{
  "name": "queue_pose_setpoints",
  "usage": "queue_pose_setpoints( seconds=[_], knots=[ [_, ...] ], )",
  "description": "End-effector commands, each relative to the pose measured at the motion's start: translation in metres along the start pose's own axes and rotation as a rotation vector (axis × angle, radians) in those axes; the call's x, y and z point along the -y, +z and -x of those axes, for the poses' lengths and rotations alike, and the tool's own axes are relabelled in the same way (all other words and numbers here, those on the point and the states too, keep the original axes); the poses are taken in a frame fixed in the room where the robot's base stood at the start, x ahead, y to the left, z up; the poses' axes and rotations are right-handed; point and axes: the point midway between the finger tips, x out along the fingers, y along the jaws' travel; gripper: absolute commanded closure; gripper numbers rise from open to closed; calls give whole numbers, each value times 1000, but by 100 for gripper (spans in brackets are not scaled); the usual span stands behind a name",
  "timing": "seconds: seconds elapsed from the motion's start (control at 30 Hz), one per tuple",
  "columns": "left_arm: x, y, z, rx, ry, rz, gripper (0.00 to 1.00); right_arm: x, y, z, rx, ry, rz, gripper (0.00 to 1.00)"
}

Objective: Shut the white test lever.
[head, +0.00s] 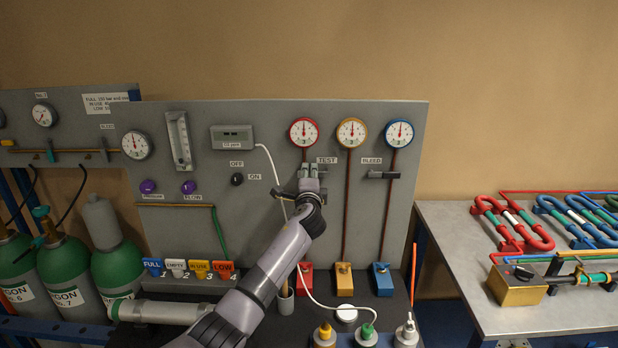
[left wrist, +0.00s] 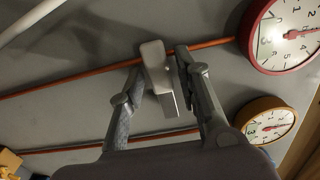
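The test lever (left wrist: 153,62) is a pale grey, blocky handle on the red gauge's brown pipe, in the left wrist view. My left gripper (left wrist: 160,64) has one finger on each side of it, close to its sides. I cannot tell whether both fingers press on it. In the head view my left gripper (head: 310,170) is at the panel (head: 265,115), below the red gauge (head: 304,132) and beside the TEST label (head: 327,160). It hides most of the lever there. My right gripper is not in view.
A dark bleed handle (head: 383,175) is to the right, under the blue gauge (head: 399,133). A yellow gauge (head: 352,133) stands between. A white hose (head: 281,185) hangs by my left arm. Green cylinders (head: 117,266) are at left; a bench (head: 450,240) with coils is at right.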

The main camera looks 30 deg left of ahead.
Motion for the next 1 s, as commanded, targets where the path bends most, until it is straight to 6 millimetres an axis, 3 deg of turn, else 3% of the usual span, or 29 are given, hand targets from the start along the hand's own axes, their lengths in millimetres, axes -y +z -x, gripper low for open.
queue_pose_setpoints(
  seconds=[0.37,0.53,1.0],
  knots=[
    [0,1,0,1,0,3,62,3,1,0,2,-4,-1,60],
    [0,0,9,1,-1,5,62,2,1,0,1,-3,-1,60],
    [-1,0,89,-2,0,4,62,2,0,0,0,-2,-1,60]
  ],
)
